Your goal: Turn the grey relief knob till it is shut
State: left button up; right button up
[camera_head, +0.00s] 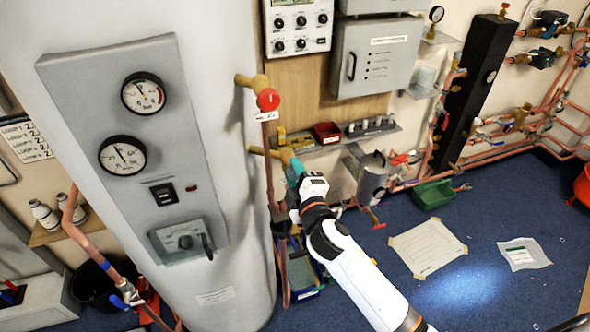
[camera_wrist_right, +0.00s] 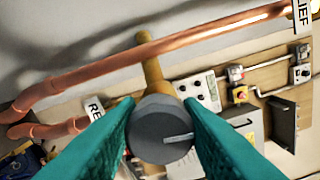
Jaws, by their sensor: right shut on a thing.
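The grey relief knob (camera_wrist_right: 158,135) is a round dark grey knob on a brass stem (camera_wrist_right: 152,70), with a light line on its face pointing right in the right wrist view. My right gripper (camera_wrist_right: 161,122) has its two teal fingers on either side of the knob and is shut on it. In the head view the right gripper (camera_head: 295,168) is at the end of the brass stub (camera_head: 263,151), beside the white tank; its fingers largely hide the knob there. White labels, one reading "RELIEF" (camera_wrist_right: 302,14), are near the copper pipe. My left gripper is not in view.
A red knob (camera_head: 268,100) sits on another brass stub just above. A copper pipe (camera_head: 268,185) runs down beside the tank (camera_head: 95,50). A shelf (camera_head: 345,138) with a red bin is behind the gripper. The blue floor is partly clear at the right.

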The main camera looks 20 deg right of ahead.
jog(key=shift+n, duration=0.8)
jog(key=o, duration=1)
jog(key=s+b, duration=0.2)
jog(key=s, duration=1)
jog(key=shift+d+b, duration=0.15)
jog(key=shift+b, duration=0.2)
